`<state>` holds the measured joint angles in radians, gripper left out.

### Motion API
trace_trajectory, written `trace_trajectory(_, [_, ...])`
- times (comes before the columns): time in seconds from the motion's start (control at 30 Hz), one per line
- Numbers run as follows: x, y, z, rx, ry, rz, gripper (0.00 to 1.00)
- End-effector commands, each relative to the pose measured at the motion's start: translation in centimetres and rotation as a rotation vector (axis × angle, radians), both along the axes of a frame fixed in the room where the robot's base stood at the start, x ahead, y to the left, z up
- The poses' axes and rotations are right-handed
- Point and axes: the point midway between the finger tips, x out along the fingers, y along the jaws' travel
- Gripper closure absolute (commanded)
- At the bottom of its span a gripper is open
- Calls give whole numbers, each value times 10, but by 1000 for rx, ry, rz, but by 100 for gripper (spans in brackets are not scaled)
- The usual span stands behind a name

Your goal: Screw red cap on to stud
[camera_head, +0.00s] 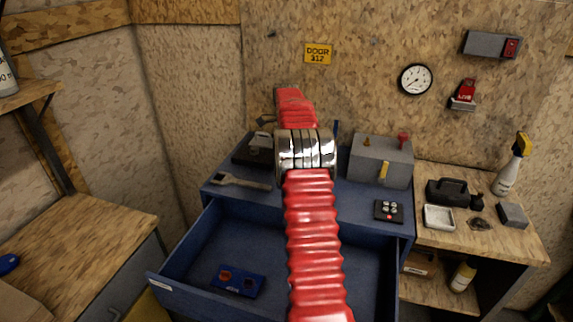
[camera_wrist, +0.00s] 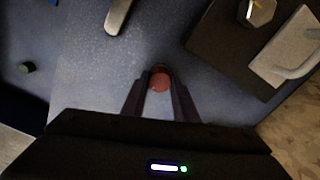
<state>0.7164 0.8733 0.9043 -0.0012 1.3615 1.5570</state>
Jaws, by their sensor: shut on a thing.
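My gripper (camera_wrist: 160,78) is shut on the red cap (camera_wrist: 160,82), which sits between the two dark fingertips in the wrist view. The cap is over the blue cabinet top; I cannot tell its height or whether it touches anything. In the head view my red arm hides the gripper and the cap. I cannot make out the stud for certain. A small dark greenish round piece (camera_wrist: 27,67) shows at the left of the wrist view, well apart from the fingers.
A wrench (camera_head: 240,181) and a dark board (camera_wrist: 222,38) with a hex nut (camera_wrist: 262,10) lie close by. A grey box (camera_head: 380,165) and a black keypad (camera_head: 389,211) are at the right. The open drawer (camera_head: 200,240) holds a blue block (camera_head: 238,281).

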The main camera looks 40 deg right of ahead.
Motion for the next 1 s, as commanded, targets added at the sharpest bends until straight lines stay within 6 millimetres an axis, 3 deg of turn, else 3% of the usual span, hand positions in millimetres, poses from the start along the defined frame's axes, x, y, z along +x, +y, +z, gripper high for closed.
trace_trajectory(0.1, [0, 0, 1, -1, -1, 1, 100])
trace_trajectory(0.13, [0, 0, 1, -1, -1, 1, 72])
trace_trajectory(0.43, [0, 0, 0, -1, -1, 3, 51])
trace_trajectory(0.6, [0, 0, 0, 0, 0, 3, 52])
trace_trajectory(0.7, [0, 0, 0, 0, 0, 3, 58])
trace_trajectory(1.0, [0, 0, 0, 0, 0, 31, 58])
